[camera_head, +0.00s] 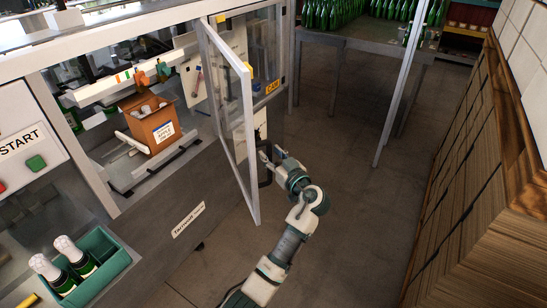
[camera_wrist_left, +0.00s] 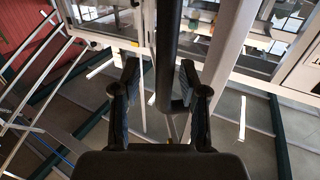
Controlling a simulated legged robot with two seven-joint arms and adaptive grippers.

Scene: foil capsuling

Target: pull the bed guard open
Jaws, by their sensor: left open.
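The bed guard (camera_head: 247,120) is a clear panel in a pale frame on the front of the machine. In the head view it stands swung out from the opening, at an angle. A dark bar handle (camera_head: 265,180) is on its outer side. My left gripper (camera_head: 267,155) is at this handle, on the right of the guard. In the left wrist view the dark bar (camera_wrist_left: 167,50) runs between the two spread fingers of the gripper (camera_wrist_left: 158,82). The fingers look apart from the bar. My right gripper is not in view.
Inside the machine is an open cardboard box (camera_head: 152,122). A green crate (camera_head: 105,272) with bottles is at lower left, below a START panel (camera_head: 22,145). A table (camera_head: 355,38) with green bottles stands behind. Wooden panelling (camera_head: 470,200) is on the right; the floor between is clear.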

